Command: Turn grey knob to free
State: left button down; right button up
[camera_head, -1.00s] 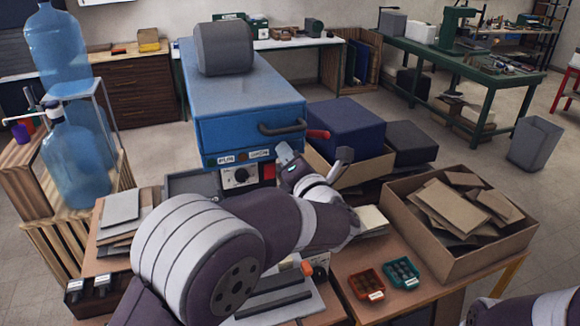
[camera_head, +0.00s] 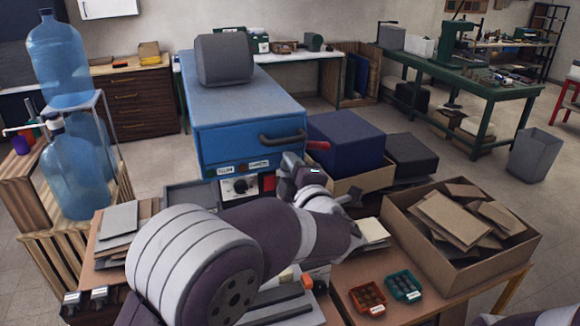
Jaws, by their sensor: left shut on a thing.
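The blue machine (camera_head: 245,135) stands at the centre, with a black handle (camera_head: 282,136) on its front. Below the handle is a front panel with a dark knob on a white dial (camera_head: 240,187) and a red part (camera_head: 269,182) beside it. I cannot tell whether this is the grey knob. My left gripper (camera_head: 302,172) is at the panel's right end, apart from the visible dial. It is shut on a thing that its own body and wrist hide. The panel labels are too small to read. My right gripper is out of view.
An open carton of boards (camera_head: 400,222), a red tray (camera_head: 368,298) and a green tray (camera_head: 404,285) are at the right. Water bottles (camera_head: 72,170) stand left.

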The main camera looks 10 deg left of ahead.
pick_arm(q)
jog(key=shift+f+m, duration=0.15)
jog(key=shift+m, duration=0.95)
jog(key=c, duration=0.9)
grip_release()
jog(key=b+v, duration=0.4)
jog(key=v, duration=0.8)
jog(key=shift+s+d, duration=0.2)
jog(key=shift+s, duration=0.1)
